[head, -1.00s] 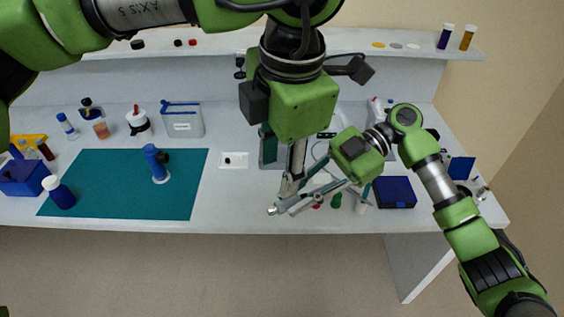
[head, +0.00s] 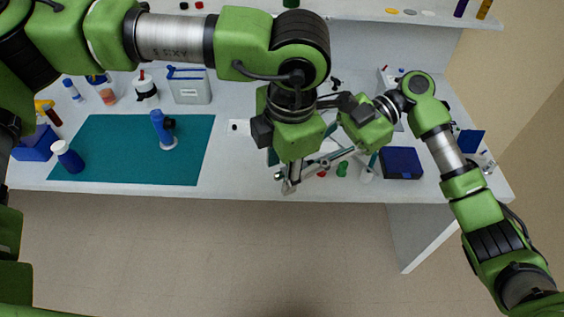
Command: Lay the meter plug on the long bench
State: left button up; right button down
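The long bench (head: 235,188) is white and runs across the head view. My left gripper (head: 287,186) points down at the bench's front edge, right of centre. My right gripper (head: 312,169) reaches in from the right, and its fingers overlap the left gripper in the picture. Whether they touch, and whether either is open or holds something, I cannot tell. I cannot make out the meter plug; the crossing fingers and my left wrist hide that part of the bench. A dark green device shows only in part behind my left wrist.
A teal mat (head: 105,150) holds a blue upright tool (head: 163,128) and a white-and-blue bottle (head: 67,157). A dark blue box (head: 401,162), a green piece (head: 342,169) and a red piece (head: 321,174) lie near the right gripper. A shelf (head: 360,14) runs behind. Bare bench shows right of the mat.

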pick_arm(q)
grip_shut()
pick_arm(e)
jog(key=c, duration=1.8)
grip_release()
jog(key=shift+c, duration=0.2)
